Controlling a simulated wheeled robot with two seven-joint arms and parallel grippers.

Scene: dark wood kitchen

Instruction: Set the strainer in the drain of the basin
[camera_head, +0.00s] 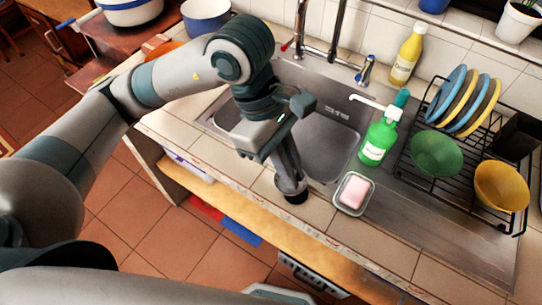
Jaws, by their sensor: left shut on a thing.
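My left gripper (290,183) points down over the tiled front edge of the counter, just in front of the sink. It is shut on a small dark thing at its fingertips, which I take to be the strainer (297,197); the fingers hide most of it. The steel basin (335,145) lies behind and to the right of the gripper. My left arm crosses in front of the basin's left part, and I cannot see the drain. My right gripper is not in view.
A pink soap in a dish (342,207) sits right of the gripper. A green pump bottle (377,140) stands at the basin's right edge, beside a rack (408,172) of plates and bowls. The faucet (331,50) rises behind the basin. A yellow bottle (407,57) stands behind.

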